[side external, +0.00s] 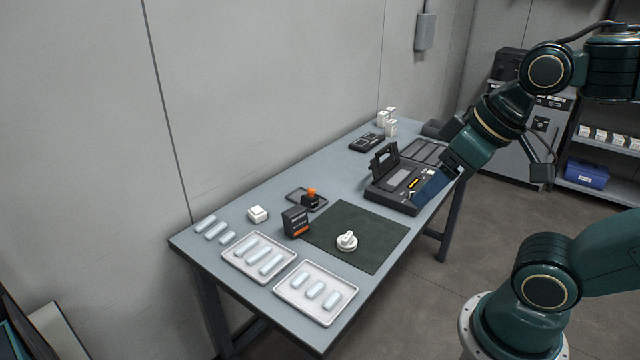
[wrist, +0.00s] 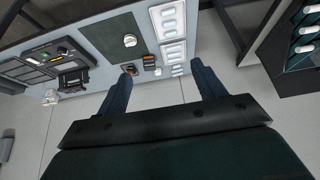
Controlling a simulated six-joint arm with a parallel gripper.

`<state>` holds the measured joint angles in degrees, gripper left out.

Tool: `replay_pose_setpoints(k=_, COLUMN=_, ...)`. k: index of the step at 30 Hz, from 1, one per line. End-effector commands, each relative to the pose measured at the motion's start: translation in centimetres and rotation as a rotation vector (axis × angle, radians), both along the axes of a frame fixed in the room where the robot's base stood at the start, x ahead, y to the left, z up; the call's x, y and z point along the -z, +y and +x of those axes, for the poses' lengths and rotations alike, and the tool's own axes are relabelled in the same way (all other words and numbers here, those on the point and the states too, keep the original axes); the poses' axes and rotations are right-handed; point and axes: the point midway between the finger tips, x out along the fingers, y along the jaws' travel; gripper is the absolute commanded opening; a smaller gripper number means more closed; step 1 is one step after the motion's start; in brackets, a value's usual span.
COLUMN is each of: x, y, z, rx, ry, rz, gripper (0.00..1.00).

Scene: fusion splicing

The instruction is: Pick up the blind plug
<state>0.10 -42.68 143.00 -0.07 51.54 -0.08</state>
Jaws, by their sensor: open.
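A white round plug with a raised grip (side external: 347,240), which I take to be the blind plug, sits on the dark green mat (side external: 378,224). In the wrist view the plug (wrist: 130,41) is a small pale spot on the mat (wrist: 104,36). My gripper (side external: 420,197) has blue fingers and shows in front of the black splicer case, right of and farther back than the plug. In the wrist view my gripper (wrist: 161,70) has its two fingers wide apart with nothing between them, well away from the plug.
The open black splicer case (side external: 382,190) stands beyond the mat. A black and orange box (side external: 296,222) and an orange-topped item (side external: 312,196) are left of the mat. Two white trays (side external: 236,262) (side external: 285,292) hold pale capsules at the near end. The mat around the plug is clear.

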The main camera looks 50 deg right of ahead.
Motion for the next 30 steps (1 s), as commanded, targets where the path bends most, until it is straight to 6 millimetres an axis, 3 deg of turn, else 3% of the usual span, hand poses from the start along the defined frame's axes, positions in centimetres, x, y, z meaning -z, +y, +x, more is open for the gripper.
replay_pose_setpoints(k=5, x=-0.5, y=-0.1, z=1.2, rx=-0.004, ry=0.008, rz=-0.003, gripper=0.69)
replay_pose_setpoints(k=11, x=-1.6, y=-0.5, z=4.4, rx=-0.018, ry=0.024, rz=-0.007, gripper=0.69)
replay_pose_setpoints(k=21, x=-2.6, y=-2.4, z=11.9, rx=-0.050, ry=0.056, rz=-0.011, gripper=0.69)
replay_pose_setpoints(k=30, x=-1.7, y=-5.2, z=18.7, rx=-0.078, ry=0.080, rz=-0.003, gripper=0.69)
